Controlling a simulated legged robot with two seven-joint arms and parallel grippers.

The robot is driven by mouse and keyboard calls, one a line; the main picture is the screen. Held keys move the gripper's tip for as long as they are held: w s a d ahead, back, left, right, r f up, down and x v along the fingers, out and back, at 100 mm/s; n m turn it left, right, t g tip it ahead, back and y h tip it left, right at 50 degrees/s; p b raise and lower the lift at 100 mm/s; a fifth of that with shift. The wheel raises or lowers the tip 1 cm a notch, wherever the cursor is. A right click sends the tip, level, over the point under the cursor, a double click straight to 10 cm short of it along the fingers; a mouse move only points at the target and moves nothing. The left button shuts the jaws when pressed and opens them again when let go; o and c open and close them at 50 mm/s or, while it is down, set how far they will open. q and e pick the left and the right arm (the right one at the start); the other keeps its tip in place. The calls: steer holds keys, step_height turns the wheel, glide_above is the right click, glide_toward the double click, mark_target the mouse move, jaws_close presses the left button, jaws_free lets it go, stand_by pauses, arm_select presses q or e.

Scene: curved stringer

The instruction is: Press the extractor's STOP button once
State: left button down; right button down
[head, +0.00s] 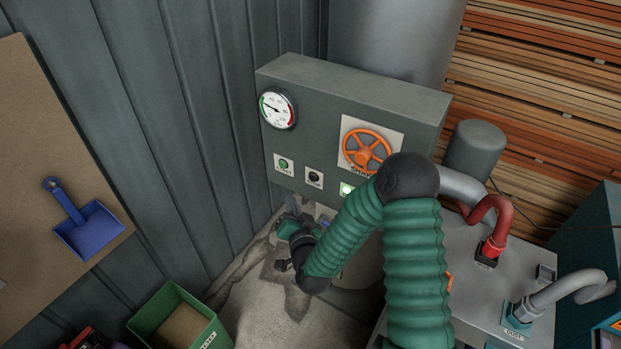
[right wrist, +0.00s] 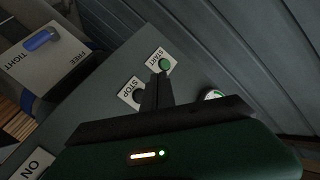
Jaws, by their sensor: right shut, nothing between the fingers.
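The extractor's grey panel (head: 300,105) stands at the back. On its front, the STOP button (head: 314,177) is black on a white plate, right of the green START button (head: 284,164). My right gripper (head: 291,210) is below the two buttons in the head view, jaws shut and empty. In the right wrist view, its closed fingers (right wrist: 161,82) overlap the space between the START button (right wrist: 166,65) and the STOP plate (right wrist: 128,91). The dark STOP button (right wrist: 138,97) is partly hidden by the fingers. I cannot tell whether they touch the panel. My left gripper is not in view.
An orange handwheel (head: 366,150) and a lit green indicator (head: 346,188) are right of the buttons. A pressure gauge (head: 278,109) is above them. A green bin (head: 180,318) is on the floor; a blue dustpan (head: 88,228) is at left. A pipe-topped grey unit (head: 480,265) stands at right.

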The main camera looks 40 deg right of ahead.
mark_target(313, 178)
steer(key=w+d, duration=0.2)
steer(key=d, duration=0.5)
steer(key=shift+w, duration=0.35)
steer(key=shift+d+f, duration=0.1)
steer(key=shift+d, duration=0.05)
stand_by(0.5)
stand_by(0.9)
steer(key=shift+w+d, duration=0.1)
steer(key=shift+d, duration=0.15)
